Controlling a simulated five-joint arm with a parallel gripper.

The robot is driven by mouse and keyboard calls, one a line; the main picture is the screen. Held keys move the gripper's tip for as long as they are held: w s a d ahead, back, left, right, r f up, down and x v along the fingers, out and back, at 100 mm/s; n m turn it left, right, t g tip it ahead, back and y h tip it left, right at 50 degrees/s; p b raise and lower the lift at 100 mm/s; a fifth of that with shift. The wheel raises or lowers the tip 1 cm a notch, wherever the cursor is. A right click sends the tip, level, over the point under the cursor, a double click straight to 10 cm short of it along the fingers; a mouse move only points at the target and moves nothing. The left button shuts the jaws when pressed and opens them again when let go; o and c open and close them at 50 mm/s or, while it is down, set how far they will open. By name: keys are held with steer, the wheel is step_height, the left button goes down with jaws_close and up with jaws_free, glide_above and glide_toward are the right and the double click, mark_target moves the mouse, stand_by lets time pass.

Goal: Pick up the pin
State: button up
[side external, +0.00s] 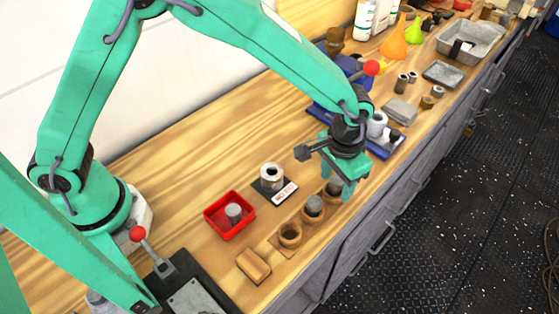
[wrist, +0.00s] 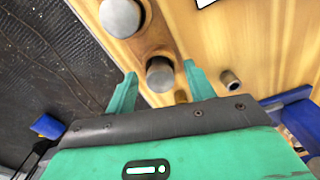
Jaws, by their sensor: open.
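My gripper (side external: 338,180) is open, low over the far end of a wooden holder (side external: 281,240) with three round cups. A grey metal pin (side external: 335,187) stands upright in the far cup, between or just below my fingers; they partly hide it. In the wrist view, this pin (wrist: 160,75) shows its round top between the tips of my open gripper (wrist: 159,78), with gaps on both sides. A second grey pin (side external: 314,204) stands in the middle cup and also shows in the wrist view (wrist: 120,17). The near cup looks empty.
A red tray (side external: 210,218) holds another grey cylinder (side external: 233,211). A large nut (side external: 271,176) sits on a dark labelled plate (side external: 268,190). A wooden block (side external: 254,266) lies near the front edge. A blue tray (side external: 385,153) and small parts lie beyond my gripper.

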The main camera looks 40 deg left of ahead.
mark_target(336, 182)
stand_by(0.3)
steer(key=c, duration=1.1)
steer(key=shift+r, duration=0.15)
steer(key=shift+r, duration=0.5)
step_height(336, 182, up, 3)
steer(key=shift+s+d+r, duration=0.1)
steer(key=shift+s+r, duration=0.05)
steer(key=s+d+r, duration=0.1)
steer(key=s+r, duration=0.1)
steer(key=s, duration=0.1)
steer(key=s+d+r, duration=0.2)
steer(key=s, duration=0.2)
steer(key=s+d+r, duration=0.1)
steer(key=s+r, duration=0.1)
steer(key=s, duration=0.1)
steer(key=shift+s+d+r, duration=0.2)
steer(key=shift+s+r, duration=0.05)
steer(key=shift+a, duration=0.1)
